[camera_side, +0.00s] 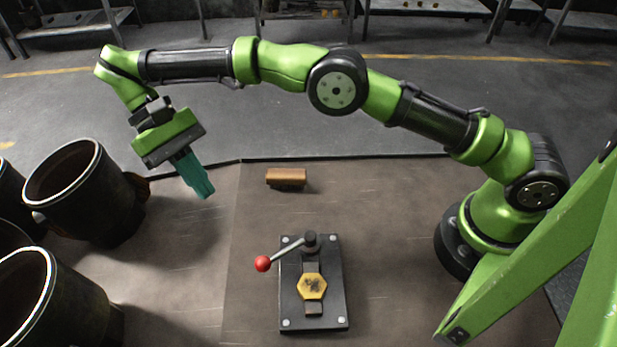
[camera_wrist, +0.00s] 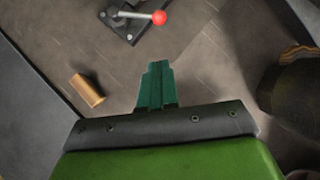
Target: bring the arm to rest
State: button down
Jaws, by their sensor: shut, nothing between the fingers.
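My gripper (camera_side: 205,193) has teal fingers that are shut with nothing between them. In the side view it hangs in the air at the left, between the dark drums and the small block, tilted down to the right. In the wrist view the closed fingers (camera_wrist: 157,66) point away over the bare floor plate. My green and black arm stretches across the top of the side view from its base at the right. The gripper touches nothing that I can see.
A black fixture plate (camera_side: 337,290) carries a red-knobbed lever (camera_side: 263,263) and a yellow hexagonal piece (camera_side: 312,286). An orange-brown block (camera_side: 286,176) lies behind it. Several dark open drums (camera_side: 75,180) stand at the left. The floor between block and drums is clear.

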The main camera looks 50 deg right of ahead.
jog(key=s+d+r+t, duration=0.1)
jog(key=d+r+t, duration=0.2)
jog(key=d, duration=0.4)
jog(key=s+d+r+t, duration=0.1)
jog(key=d+r+t, duration=0.15)
jog(key=d, duration=0.45)
jog(key=s+d+r+m+t+y, duration=0.1)
jog(key=s+d+r+m+t, duration=0.1)
jog(key=s+d+t, duration=0.2)
jog(key=s+d+r+m+t+y, duration=0.1)
jog(key=s+d+r+m+t, duration=0.1)
jog(key=s+d+t, duration=0.3)
jog(key=s+d+r, duration=0.1)
jog(key=s+d, duration=0.3)
jog(key=d, duration=0.1)
jog(key=shift+r+m+y, duration=0.3)
jog(key=shift+m, duration=0.1)
